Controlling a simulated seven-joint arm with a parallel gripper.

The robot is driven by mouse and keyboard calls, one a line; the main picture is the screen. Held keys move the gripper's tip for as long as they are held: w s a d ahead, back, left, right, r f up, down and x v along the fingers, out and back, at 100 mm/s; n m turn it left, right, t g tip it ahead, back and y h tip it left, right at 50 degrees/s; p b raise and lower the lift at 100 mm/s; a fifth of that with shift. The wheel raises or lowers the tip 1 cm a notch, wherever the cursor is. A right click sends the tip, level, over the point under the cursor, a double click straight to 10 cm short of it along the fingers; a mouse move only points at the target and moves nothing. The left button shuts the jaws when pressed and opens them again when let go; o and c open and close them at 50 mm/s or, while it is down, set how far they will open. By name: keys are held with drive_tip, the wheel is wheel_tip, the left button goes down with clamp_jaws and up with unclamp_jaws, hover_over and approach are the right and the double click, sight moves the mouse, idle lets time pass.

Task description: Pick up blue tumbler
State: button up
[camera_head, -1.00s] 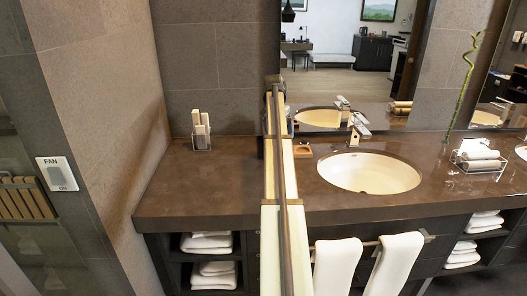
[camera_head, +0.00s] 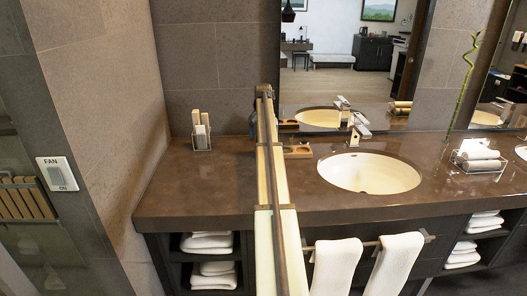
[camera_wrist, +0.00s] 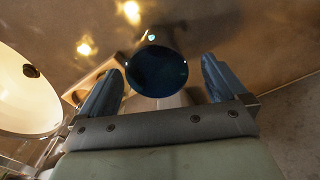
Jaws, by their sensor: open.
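The blue tumbler (camera_wrist: 156,71) shows in the wrist view as a dark blue round shape, seen from its end. It lies between the two blue-tinted fingers of my gripper (camera_wrist: 163,70), with a visible gap on each side. The fingers are open and apart from it in the picture; how deep they reach along it I cannot tell. In the head view my arm covers most of this spot, and only a small bluish patch shows at the arm's left edge near the back wall. I cannot tell whether that patch is tumbler or finger.
A wooden tray (camera_head: 298,152) lies right of my arm, near the white sink basin (camera_head: 369,173) and its faucet (camera_head: 358,127). A wire holder (camera_head: 201,138) with upright items stands at the back left. Rolled towels (camera_head: 478,153) sit at right. The left counter (camera_head: 190,184) is clear.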

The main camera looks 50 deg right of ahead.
drive_tip(key=shift+s+f, duration=0.15)
drive_tip(key=shift+f, duration=2.65)
drive_tip(key=shift+r, duration=0.1)
drive_tip(key=c, duration=1.3)
drive_tip(key=shift+r, duration=0.1)
